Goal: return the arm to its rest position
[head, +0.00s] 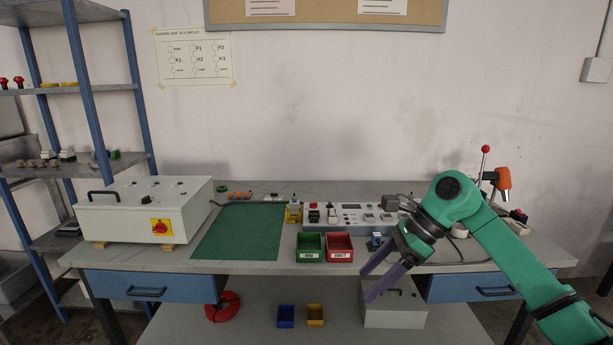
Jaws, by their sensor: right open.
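My right arm (494,232) is green and comes in from the lower right, bent at a high elbow. Its gripper (368,284) has purple fingers that stand apart, with nothing between them. The fingers point down and left, in front of the workbench's front edge and right of the red bin. The arm covers part of the bench's right side and of the right drawer. My left gripper is not in view.
The workbench (170,258) carries a white control box (130,215), a green mat (240,232), a green bin (310,248), a red bin (339,248) and a panel of devices (350,214). A grey box (395,316) stands on the lower shelf below the gripper. A shelf rack (85,90) is at left.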

